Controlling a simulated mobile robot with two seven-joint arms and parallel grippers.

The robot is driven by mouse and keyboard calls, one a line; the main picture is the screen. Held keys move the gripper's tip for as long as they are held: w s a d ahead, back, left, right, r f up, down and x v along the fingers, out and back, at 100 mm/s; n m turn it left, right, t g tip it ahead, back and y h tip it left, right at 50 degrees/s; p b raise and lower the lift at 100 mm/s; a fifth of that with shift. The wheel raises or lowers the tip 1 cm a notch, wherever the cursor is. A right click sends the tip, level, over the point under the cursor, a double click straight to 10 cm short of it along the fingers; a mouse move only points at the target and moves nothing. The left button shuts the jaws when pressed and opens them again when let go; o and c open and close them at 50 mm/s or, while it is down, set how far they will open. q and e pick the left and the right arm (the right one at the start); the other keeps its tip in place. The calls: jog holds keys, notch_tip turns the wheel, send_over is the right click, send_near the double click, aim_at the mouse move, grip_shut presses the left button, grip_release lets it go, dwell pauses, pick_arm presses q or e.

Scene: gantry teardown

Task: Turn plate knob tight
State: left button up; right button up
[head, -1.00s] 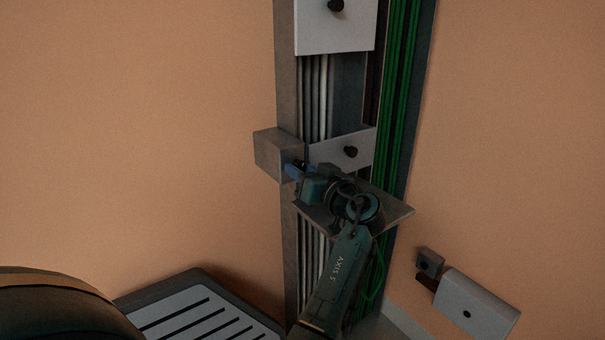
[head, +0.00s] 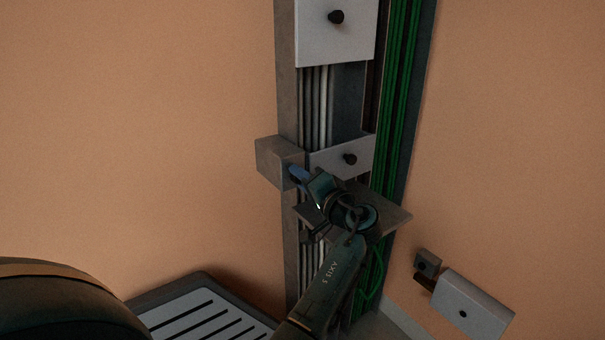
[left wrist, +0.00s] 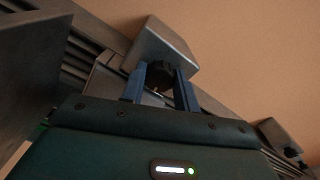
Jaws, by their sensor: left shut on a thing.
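My left gripper (head: 296,173) is at the left side of the column, its blue fingers beside a grey block (head: 277,160). In the left wrist view the fingers (left wrist: 161,82) are shut on a dark round knob (left wrist: 160,73), with the grey block (left wrist: 163,45) behind it. In the head view the gripper and wrist hide this knob. A pale plate (head: 327,160) with its own black knob (head: 349,159) sits just above and right of my gripper, apart from it. My right gripper is not in view.
A larger pale plate (head: 318,40) with a black knob (head: 336,17) is higher on the column. Green cables (head: 397,95) run down its right side. A brown-grey shelf (head: 390,217) juts out by my wrist. A white box (head: 472,305) is at lower right.

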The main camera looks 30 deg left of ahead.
pick_arm(q)
jog(key=shift+r+m+p, duration=0.2)
jog(key=shift+m+p, duration=0.35)
jog(key=shift+m, duration=0.45)
jog(key=o, duration=0.7)
jog(key=shift+f, duration=0.1)
